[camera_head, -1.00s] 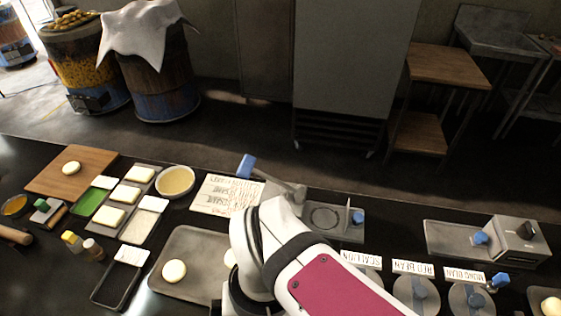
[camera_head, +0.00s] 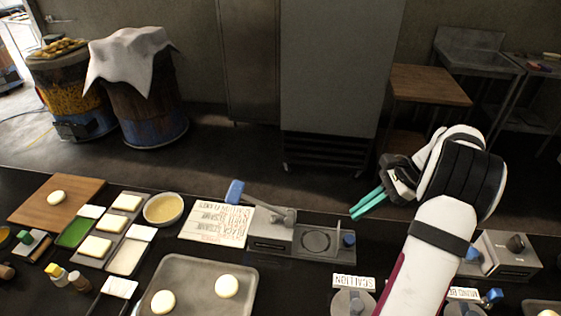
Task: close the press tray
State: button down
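The grey press (camera_head: 270,232) stands at the middle of the counter, with a blue-ended lever (camera_head: 235,190) reaching up to the left. Its flat tray (camera_head: 335,256) sticks out to the right, with a round mark on top and a blue knob (camera_head: 348,240) at its right end. My gripper (camera_head: 353,214) is above and beyond the knob in the picture, its teal fingers pointing down-left. It appears apart from the knob. The two fingers look close together, and I see nothing between them. The exact gap is unclear.
My arm crosses the right side and partly hides a second grey machine (camera_head: 512,262) and labelled lidded containers (camera_head: 352,301). Left of the press are a written sheet (camera_head: 218,222), a bowl (camera_head: 164,208) and a baking tray (camera_head: 186,268) with two pale rounds.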

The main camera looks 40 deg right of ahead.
aim_at(318, 244)
jog(key=s+d+f+m+t+h, duration=0.1)
jog(key=s+d+f+m+t, duration=0.3)
jog(key=s+d+f, duration=0.55)
jog(key=shift+m+g, duration=0.5)
jog(key=shift+m, duration=0.2)
jog(key=x, duration=0.7)
jog(key=shift+d, duration=0.3)
jog(key=w+a, duration=0.2)
jog(key=w, duration=0.1)
jog(key=shift+w+f, duration=0.1)
jog(key=shift+f, duration=0.1)
jog(key=shift+w+a, duration=0.25)
jog(key=shift+w, duration=0.1)
jog(key=w+a, duration=0.9)
